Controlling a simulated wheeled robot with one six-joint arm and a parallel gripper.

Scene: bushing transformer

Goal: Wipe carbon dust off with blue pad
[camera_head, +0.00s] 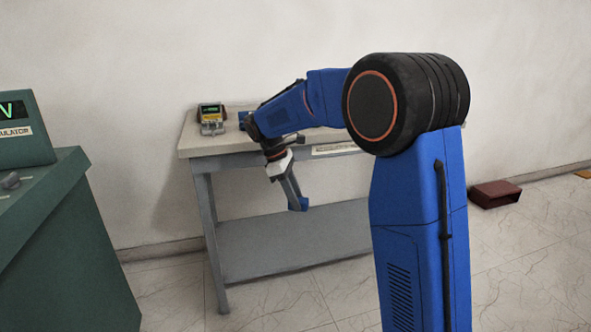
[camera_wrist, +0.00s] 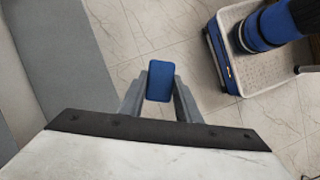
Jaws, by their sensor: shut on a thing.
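My gripper (camera_head: 291,187) hangs down in front of the grey table, below the level of its top. It is shut on a blue pad (camera_head: 298,203). In the wrist view the blue pad (camera_wrist: 160,81) sits between the two grey fingers (camera_wrist: 161,92), over the pale tiled floor. No carbon dust can be made out in either view. Part of the tabletop is hidden behind my arm.
The grey table (camera_head: 205,145) has a lower shelf (camera_head: 290,240). A green console (camera_head: 60,240) stands at the left. A dark red box (camera_head: 495,194) lies on the floor at the right.

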